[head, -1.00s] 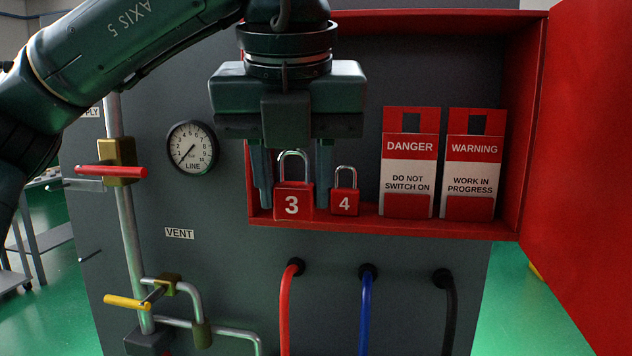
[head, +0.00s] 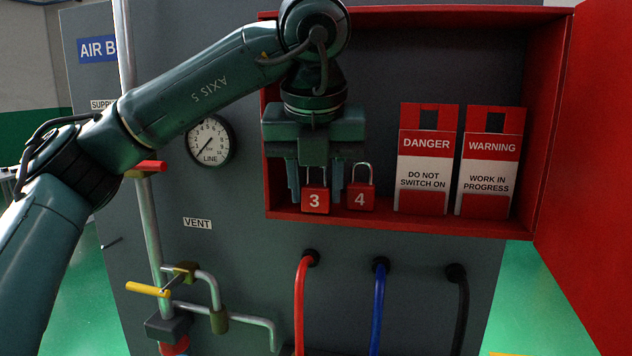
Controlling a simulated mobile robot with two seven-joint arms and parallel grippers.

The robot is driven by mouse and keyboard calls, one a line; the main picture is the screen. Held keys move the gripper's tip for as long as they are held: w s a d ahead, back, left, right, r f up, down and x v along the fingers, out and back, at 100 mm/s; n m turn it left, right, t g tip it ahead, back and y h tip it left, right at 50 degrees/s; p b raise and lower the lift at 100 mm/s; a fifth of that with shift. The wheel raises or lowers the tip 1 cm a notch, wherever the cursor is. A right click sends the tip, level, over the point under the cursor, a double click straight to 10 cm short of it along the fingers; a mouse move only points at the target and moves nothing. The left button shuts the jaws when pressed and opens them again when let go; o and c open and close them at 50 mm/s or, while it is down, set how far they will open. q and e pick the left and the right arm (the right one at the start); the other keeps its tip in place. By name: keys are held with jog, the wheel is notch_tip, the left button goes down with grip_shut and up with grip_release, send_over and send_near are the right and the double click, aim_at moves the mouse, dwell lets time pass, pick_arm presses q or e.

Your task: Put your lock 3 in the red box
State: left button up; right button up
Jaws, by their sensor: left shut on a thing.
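The red padlock marked 3 (head: 315,201) is at the lower left of the open red box (head: 400,226) in the head view, low down by the box floor. My left gripper (head: 315,188) comes down from above, shut on lock 3 with a finger on each side of it. Part of its shackle shows between the fingers. I cannot tell whether the lock's base touches the floor. A second red padlock marked 4 (head: 360,198) stands close to its right. My right gripper is not in view.
A DANGER tag (head: 426,165) and a WARNING tag (head: 489,170) stand in the box's right half. The box door (head: 590,150) hangs open at right. A gauge (head: 210,141), pipes, a yellow handle (head: 148,289) and hoses are outside the box.

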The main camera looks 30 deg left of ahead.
pick_arm(q)
jog(key=shift+f, duration=0.1)
jog(key=shift+f+b, duration=0.15)
jog(key=shift+b, duration=0.15)
jog(key=o, duration=0.8)
jog(key=shift+c, duration=0.2)
jog(key=shift+r, duration=0.2)
